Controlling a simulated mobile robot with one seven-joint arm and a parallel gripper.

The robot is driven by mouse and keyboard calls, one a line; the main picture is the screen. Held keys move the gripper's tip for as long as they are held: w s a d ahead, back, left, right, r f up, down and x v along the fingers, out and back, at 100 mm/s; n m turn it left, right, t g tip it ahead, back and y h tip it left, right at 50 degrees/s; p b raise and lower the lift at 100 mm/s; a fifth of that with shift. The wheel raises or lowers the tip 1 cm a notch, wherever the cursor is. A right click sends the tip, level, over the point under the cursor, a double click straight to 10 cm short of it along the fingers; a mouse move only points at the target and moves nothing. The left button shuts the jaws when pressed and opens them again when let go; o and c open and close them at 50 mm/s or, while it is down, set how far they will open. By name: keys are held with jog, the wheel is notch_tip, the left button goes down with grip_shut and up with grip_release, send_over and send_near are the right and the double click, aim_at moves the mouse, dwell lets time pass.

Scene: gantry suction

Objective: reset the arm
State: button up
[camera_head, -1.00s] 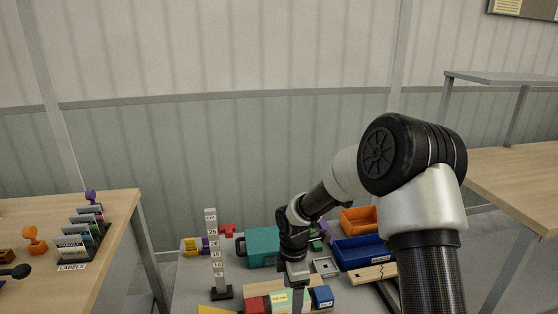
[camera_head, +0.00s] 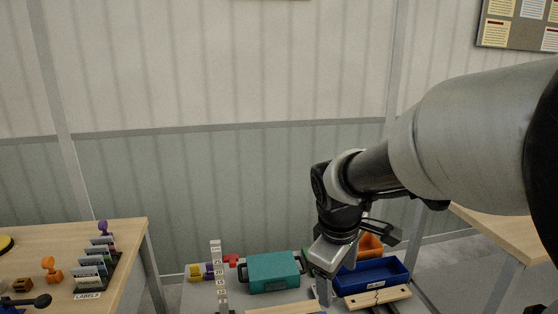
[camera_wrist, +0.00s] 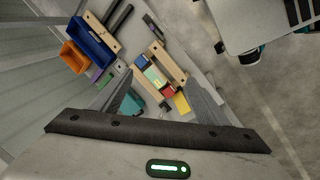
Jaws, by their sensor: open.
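My gripper (camera_head: 322,288) hangs at the end of my arm, over the middle of the grey table in the head view. It lies between a teal case (camera_head: 273,273) and a blue bin (camera_head: 371,275). In the wrist view my gripper (camera_wrist: 162,92) has its two fingers spread wide apart, with nothing between them at close range. It is open and empty. Below and beyond the fingers lies a wooden tray (camera_wrist: 172,66) holding coloured blocks. In the head view part of my fingertips runs close to the lower picture edge.
An upright scale post (camera_head: 217,268) stands left of the teal case. An orange bin (camera_head: 370,245) sits behind the blue one. A wooden table (camera_head: 70,240) with a label rack (camera_head: 97,272) is at left; another wooden table (camera_head: 500,232) is at right.

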jog(key=s+d+r+m+t+y+p, duration=0.1)
jog(key=s+r+m+p, duration=0.6)
jog(key=s+r, duration=0.8)
jog(key=d+r+m+t, duration=0.1)
jog(key=m+t, duration=0.1)
jog(key=m, duration=0.1)
jog(key=shift+r, duration=0.15)
